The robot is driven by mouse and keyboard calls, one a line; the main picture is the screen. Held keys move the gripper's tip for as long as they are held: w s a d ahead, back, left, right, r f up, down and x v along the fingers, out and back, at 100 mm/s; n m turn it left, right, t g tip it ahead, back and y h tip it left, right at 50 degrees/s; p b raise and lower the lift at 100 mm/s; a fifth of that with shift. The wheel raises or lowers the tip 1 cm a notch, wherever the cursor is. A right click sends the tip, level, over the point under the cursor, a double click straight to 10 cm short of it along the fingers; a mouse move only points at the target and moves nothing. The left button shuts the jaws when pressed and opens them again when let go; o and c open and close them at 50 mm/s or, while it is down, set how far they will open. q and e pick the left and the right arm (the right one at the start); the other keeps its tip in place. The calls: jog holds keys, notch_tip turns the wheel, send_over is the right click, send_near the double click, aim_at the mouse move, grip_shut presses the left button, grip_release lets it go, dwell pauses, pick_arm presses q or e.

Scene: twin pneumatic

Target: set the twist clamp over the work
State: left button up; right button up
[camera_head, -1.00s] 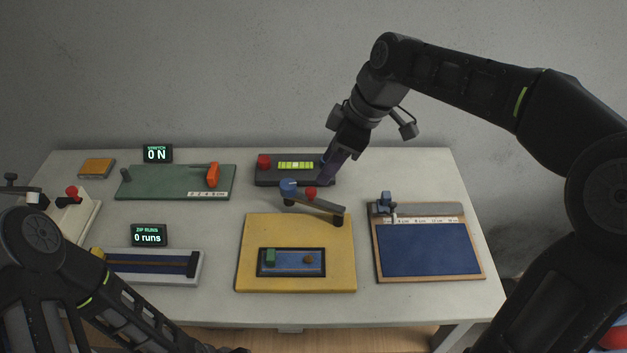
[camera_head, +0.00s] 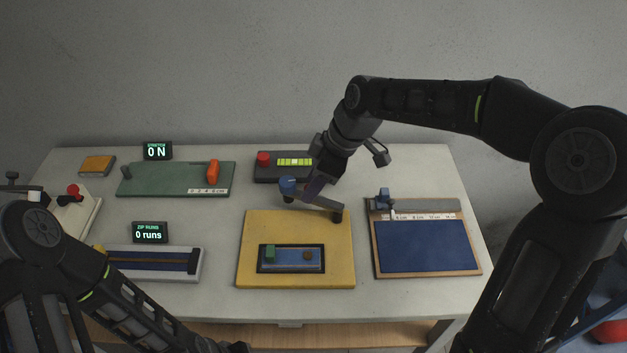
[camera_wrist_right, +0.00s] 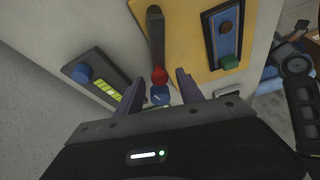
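The twist clamp is a grey arm (camera_head: 322,203) with a blue cylinder (camera_head: 288,186) at its back left end and a dark front end over the back right of the yellow board (camera_head: 245,250). In the right wrist view the clamp arm (camera_wrist_right: 156,35) carries a red knob (camera_wrist_right: 160,75), which my right gripper hides in the head view. My right gripper (camera_head: 311,190) is open; its purple fingers stand on either side of the knob (camera_wrist_right: 159,78), apart from it. The work, a blue strip (camera_head: 292,257) in a dark frame, lies at the board's front. My left gripper (camera_head: 236,347) is at the bottom edge, barely visible.
Behind the clamp is a dark unit with a red button (camera_head: 263,158) and lit green bar. A blue panel board (camera_head: 425,245) is at right. A green board (camera_head: 150,180) and a white slider base (camera_head: 150,275) are at left.

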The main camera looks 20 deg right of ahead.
grip_shut()
dwell(1.3)
